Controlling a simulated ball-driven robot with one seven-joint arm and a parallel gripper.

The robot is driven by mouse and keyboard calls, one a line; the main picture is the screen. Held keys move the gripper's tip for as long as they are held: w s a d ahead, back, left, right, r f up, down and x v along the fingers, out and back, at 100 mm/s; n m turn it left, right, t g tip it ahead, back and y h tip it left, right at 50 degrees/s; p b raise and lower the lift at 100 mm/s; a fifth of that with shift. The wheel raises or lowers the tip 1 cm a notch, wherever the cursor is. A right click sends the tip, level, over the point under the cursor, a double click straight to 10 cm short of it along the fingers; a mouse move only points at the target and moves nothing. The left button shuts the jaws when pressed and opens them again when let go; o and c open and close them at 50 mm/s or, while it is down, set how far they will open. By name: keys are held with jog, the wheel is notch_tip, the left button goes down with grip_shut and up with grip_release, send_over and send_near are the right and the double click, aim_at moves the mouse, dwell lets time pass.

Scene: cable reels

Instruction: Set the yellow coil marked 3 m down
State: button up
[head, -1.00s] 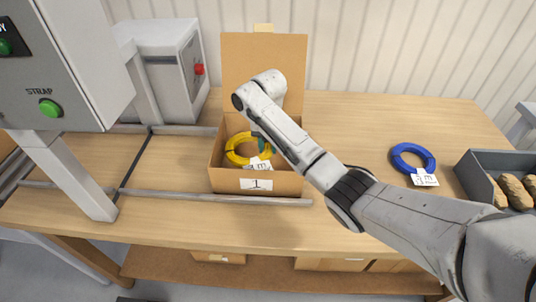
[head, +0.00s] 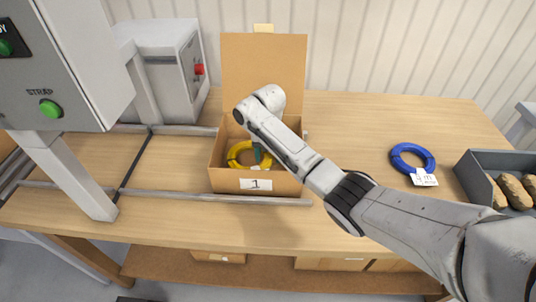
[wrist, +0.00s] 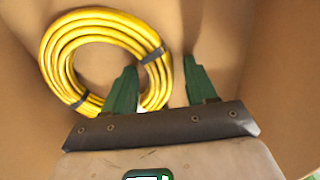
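The yellow coil (head: 240,151) lies low inside the open cardboard box (head: 222,180), which has a "1" label on its front. In the wrist view the coil (wrist: 57,52) looks flat on the box floor, with dark straps around it. My gripper (wrist: 161,75) reaches down into the box with its green fingers apart. One finger is over the ring's hole and the other is outside the ring, with a strand between them and a gap beside the outer finger.
A blue coil (head: 412,158) with a white tag lies on the table to the right. A grey bin (head: 480,163) with brown items stands at the right edge. A strap machine (head: 60,70) stands left. The table between box and blue coil is mostly clear behind my arm.

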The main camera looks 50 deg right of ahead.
notch_tip(320, 180, up, 12)
jog(key=p, duration=0.1)
jog(key=shift+r, duration=0.15)
dwell(0.4)
dwell(0.3)
